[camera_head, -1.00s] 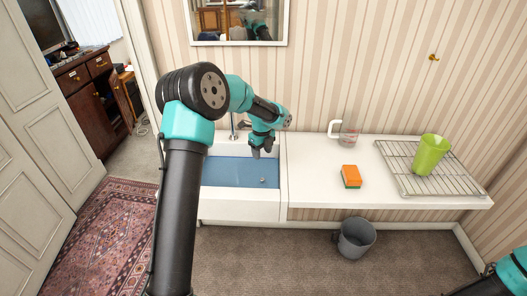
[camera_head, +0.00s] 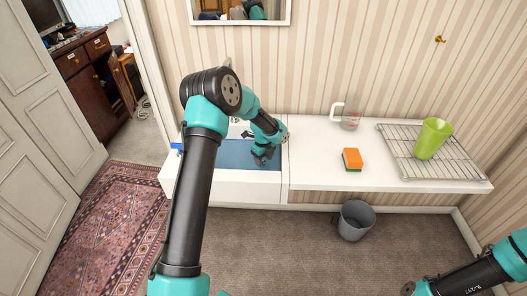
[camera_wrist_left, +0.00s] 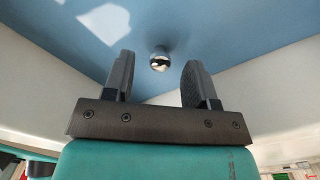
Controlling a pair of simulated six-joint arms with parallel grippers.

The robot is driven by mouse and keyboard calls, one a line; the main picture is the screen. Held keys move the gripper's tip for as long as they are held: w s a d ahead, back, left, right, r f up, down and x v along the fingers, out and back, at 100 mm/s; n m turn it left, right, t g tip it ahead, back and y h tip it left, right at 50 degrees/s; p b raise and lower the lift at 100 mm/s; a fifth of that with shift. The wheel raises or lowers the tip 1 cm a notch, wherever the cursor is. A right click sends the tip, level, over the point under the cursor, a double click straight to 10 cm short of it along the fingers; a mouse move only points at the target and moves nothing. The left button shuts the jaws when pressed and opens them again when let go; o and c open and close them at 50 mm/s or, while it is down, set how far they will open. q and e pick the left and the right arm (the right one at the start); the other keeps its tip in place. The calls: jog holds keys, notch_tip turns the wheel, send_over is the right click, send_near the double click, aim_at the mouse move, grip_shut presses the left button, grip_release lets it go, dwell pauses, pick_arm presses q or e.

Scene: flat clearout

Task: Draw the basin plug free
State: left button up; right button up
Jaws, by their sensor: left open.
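The basin plug (camera_wrist_left: 159,60) is a small round chrome knob on the blue surface inside the basin. In the left wrist view it appears between my open fingertips and slightly beyond them, with no contact visible. In the head view my left gripper (camera_head: 262,160) is low over the right part of the white basin (camera_head: 235,189), pointing down, and hides the plug. My right gripper is out of view; only part of that arm shows at the lower right.
Right of the basin, the white counter (camera_head: 310,170) holds a clear jug (camera_head: 350,120), an orange and green sponge (camera_head: 352,159) and a wire rack (camera_head: 405,155) with a green cup (camera_head: 432,138). A grey bin (camera_head: 355,220) stands on the floor. A small blue item (camera_head: 176,146) sits at the basin's left edge.

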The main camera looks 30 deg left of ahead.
pick_arm(q)
jog(key=shift+f, duration=1.7)
jog(key=shift+c, duration=0.4)
grip_shut()
